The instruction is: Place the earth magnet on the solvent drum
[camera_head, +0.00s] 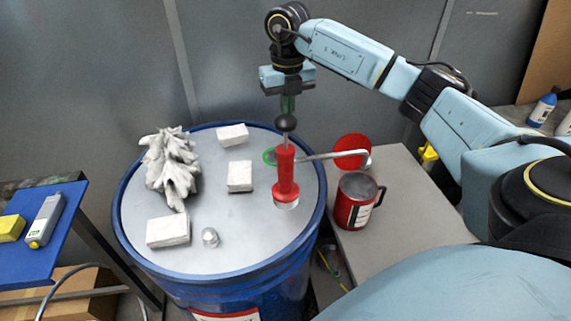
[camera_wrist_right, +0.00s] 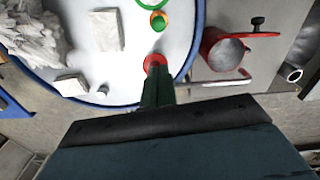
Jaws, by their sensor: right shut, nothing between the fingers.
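The solvent drum (camera_head: 216,263) is blue with a grey lid, and its rim also shows in the right wrist view (camera_wrist_right: 190,52). I cannot tell for sure which piece is the earth magnet. A red upright piece (camera_head: 286,172) with a metal rod and black ball top stands on the drum's right side. A small silver cylinder (camera_head: 210,237) stands near the lid's front edge; it also shows in the wrist view (camera_wrist_right: 103,90). My right gripper (camera_head: 288,106) is shut and empty, just above the black ball; I cannot tell if they touch. My left gripper is out of view.
A crumpled pale lump (camera_head: 171,165) and white blocks (camera_head: 168,231) lie on the lid. A metal bar reaches from the red piece toward a red disc (camera_head: 351,148). A red mug (camera_head: 357,202) stands on the grey side table (camera_head: 400,215). A blue table (camera_head: 58,236) is at left.

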